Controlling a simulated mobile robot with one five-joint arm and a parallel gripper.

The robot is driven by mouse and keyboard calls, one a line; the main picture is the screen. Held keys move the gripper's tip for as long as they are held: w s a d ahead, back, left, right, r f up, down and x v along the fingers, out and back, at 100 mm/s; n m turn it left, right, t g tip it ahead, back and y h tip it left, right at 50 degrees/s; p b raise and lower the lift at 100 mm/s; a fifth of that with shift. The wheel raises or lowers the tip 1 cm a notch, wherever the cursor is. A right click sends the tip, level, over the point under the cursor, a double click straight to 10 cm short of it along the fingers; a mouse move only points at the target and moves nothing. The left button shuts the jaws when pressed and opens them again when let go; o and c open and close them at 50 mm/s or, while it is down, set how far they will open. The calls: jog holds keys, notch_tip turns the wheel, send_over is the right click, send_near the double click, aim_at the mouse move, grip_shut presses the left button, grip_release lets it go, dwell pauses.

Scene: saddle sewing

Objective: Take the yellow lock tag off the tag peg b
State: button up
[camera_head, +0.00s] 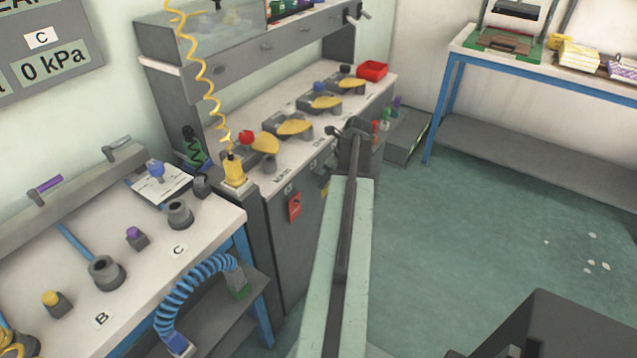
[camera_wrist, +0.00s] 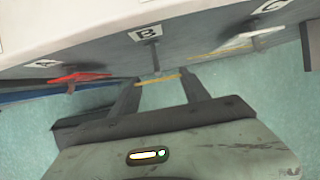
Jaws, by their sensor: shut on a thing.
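In the wrist view, my gripper (camera_wrist: 161,76) is shut on the yellow lock tag (camera_wrist: 157,80), which shows as a thin yellow strip, nearly edge-on, between the fingertips. Tag peg b (camera_wrist: 155,58) sticks out just above it, under the B label (camera_wrist: 145,33) on the cabinet front. The peg's end and the tag lie close together; I cannot tell whether the tag is still around the peg. In the head view, a small yellow patch (camera_head: 325,189) shows beside my arm, which hides my fingers.
A red tag (camera_wrist: 80,77) hangs at the A peg, left of the fingers; it also shows in the head view (camera_head: 295,207). The C peg (camera_wrist: 255,42) is to the right. The cabinet top (camera_head: 290,160) holds yellow-handled devices. Open floor (camera_head: 480,220) lies to the right.

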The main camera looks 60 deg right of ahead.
jog(key=s, duration=0.6)
jog(key=shift+s+r, duration=0.15)
dwell(0.8)
